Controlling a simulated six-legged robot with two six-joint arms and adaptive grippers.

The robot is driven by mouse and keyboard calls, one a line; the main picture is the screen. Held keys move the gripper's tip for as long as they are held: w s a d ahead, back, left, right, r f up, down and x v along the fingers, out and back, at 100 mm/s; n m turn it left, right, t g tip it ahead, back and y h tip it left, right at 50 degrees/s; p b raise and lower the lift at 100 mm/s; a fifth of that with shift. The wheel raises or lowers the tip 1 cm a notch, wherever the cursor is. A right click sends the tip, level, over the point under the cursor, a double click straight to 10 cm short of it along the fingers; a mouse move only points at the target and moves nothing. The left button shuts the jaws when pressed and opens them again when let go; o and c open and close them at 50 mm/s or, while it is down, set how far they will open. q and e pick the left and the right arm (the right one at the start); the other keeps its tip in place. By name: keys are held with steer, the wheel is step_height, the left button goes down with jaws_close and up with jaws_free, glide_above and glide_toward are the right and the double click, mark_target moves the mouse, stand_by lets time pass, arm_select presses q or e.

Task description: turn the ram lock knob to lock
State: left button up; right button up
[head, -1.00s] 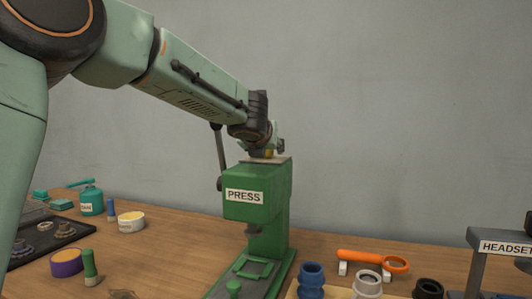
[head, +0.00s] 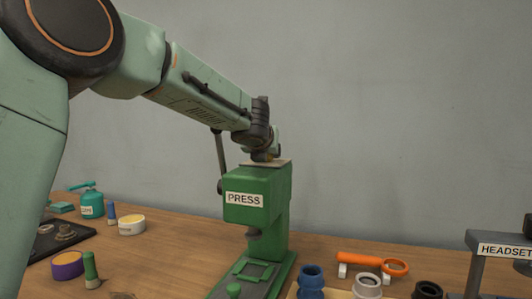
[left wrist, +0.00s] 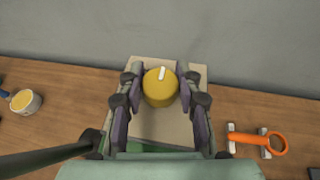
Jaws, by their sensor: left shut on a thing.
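The ram lock knob (left wrist: 159,88) is a round yellow knob with a white pointer mark on its top. It sits on a beige plate (left wrist: 147,127) on top of the green press (head: 258,212). In the left wrist view the white mark points up and slightly right. My left gripper (left wrist: 160,92) is shut on the knob, one finger on each side. In the head view the left gripper (head: 264,155) is above the press and mostly hides the knob. Any lettering on the plate is too small to read. My right gripper is not in view.
A dark lever (head: 220,160) stands at the press's left side. An orange-handled tool (head: 372,262), blue (head: 311,275) and white (head: 368,284) ring parts and a grey headset stand (head: 500,240) are at the right. A green oil can (head: 90,203) and tins stand at the left.

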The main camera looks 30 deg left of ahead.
arm_select(q)
steer(key=shift+c, duration=1.3)
steer(key=shift+n+g+y, duration=0.4)
steer(key=shift+n+y, duration=0.1)
steer(key=shift+n, duration=0.1)
steer(key=shift+n+y+p, duration=0.3)
steer(key=shift+y+p, duration=0.1)
steer(key=shift+p, duration=0.05)
steer(key=shift+d+r+n+g+y+p, duration=0.1)
steer(key=shift+n+g+y+p, duration=0.6)
steer(key=shift+y+p, duration=0.1)
steer(key=n+g+y+p, duration=0.3)
steer(key=n+g+p, duration=0.1)
steer(key=p, duration=0.4)
steer(key=shift+n, duration=0.3)
steer(key=shift+n+g+y+p, duration=0.3)
steer(key=shift+n+g+p, duration=0.55)
steer(key=shift+p, duration=0.7)
